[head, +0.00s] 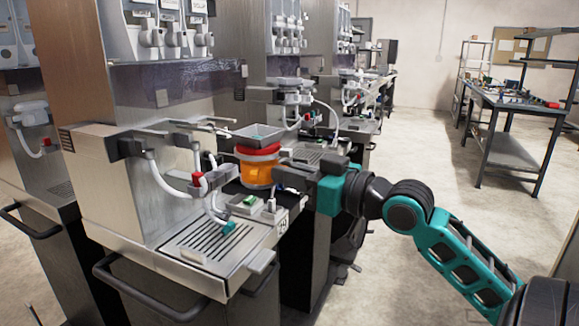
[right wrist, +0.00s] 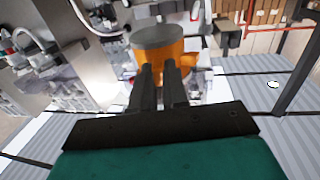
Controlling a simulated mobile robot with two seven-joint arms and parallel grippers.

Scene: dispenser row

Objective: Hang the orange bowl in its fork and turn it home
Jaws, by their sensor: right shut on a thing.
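The orange bowl (head: 257,172) has a red band near its top, and a square grey tray-like top (head: 257,136) shows above it. It looks roughly upright, in front of the dispenser. My right gripper (head: 281,175) reaches it from the right and is shut at its side. In the right wrist view, the two fingers (right wrist: 160,72) are close together against the orange bowl (right wrist: 174,48), which shows a grey round end. My left gripper is not in view.
A slatted drip tray (head: 205,240) lies below and left of the bowl. White hoses with a red fitting (head: 197,179) hang close to its left. A small box with a green part (head: 249,201) sits below it. More dispensers stand behind; floor at right is open.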

